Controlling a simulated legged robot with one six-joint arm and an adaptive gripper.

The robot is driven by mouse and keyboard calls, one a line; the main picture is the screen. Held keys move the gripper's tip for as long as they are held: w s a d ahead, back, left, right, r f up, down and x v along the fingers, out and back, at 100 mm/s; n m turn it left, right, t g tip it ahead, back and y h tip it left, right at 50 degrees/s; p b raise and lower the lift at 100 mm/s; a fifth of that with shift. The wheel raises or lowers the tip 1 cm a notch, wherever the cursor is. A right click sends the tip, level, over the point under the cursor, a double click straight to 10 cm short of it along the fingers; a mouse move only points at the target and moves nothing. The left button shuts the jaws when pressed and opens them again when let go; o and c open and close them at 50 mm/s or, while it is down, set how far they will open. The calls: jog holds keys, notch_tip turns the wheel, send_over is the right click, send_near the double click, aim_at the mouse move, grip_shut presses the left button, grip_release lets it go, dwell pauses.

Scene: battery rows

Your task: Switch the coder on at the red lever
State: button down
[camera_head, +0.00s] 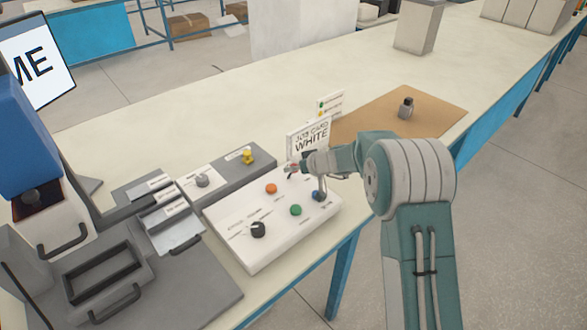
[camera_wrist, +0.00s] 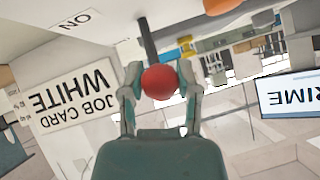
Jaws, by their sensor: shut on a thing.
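The red lever's round red knob (camera_wrist: 160,82) sits between the two fingertips of my gripper (camera_wrist: 160,74) in the wrist view, and the fingers are shut on it. Its dark shaft (camera_wrist: 147,38) runs up to the pale panel face in that view. An ON label (camera_wrist: 77,20) is printed on the panel to the left of the shaft. In the head view my gripper (camera_head: 296,168) is at the back of the white control panel (camera_head: 245,252), and only a little red shows there. The lever's angle cannot be told from these views.
The panel also carries an orange button (camera_head: 271,188), a green button (camera_head: 295,210), a blue one (camera_head: 316,196) and a black knob (camera_head: 258,229). A job card reading WHITE (camera_head: 308,136) stands close behind my gripper.

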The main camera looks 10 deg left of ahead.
jog(key=shift+s+d+f, duration=0.1)
jog(key=shift+f, duration=0.25)
jog(key=shift+c, duration=1.5)
grip_release()
jog(key=shift+r, duration=0.15)
jog(key=shift+r, duration=0.15)
jog(key=shift+d+r, duration=0.2)
jog(key=shift+d, duration=0.05)
jog(key=v, duration=1.1)
jog(key=shift+s+d, duration=0.1)
jog(key=shift+s, duration=0.05)
